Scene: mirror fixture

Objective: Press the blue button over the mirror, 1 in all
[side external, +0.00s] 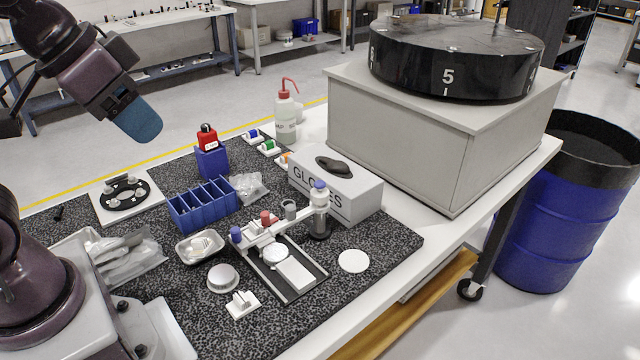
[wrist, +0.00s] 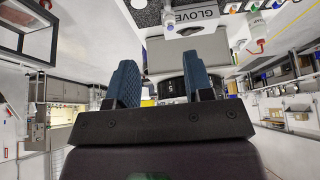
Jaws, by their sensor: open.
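The fixture (side external: 284,266) sits on the speckled mat in the side external view, with a small pale round piece (side external: 275,252), possibly the mirror, in its middle. A white bar crosses above it and carries a blue button (side external: 236,235), a red button (side external: 266,218) and a grey ring-like part (side external: 289,208). A blue-purple cap (side external: 319,186) tops the post at the bar's right end. My gripper (side external: 141,121) is high at upper left, well away from the fixture. In the wrist view my gripper (wrist: 160,78) is open with nothing between its fingers.
A glove box (side external: 352,198) stands close behind the fixture. A blue divided bin (side external: 202,207), a metal tray (side external: 200,246) and a white round lid (side external: 222,278) lie left of it. A red-capped bottle (side external: 286,112) and a large black drum (side external: 455,62) stand farther back.

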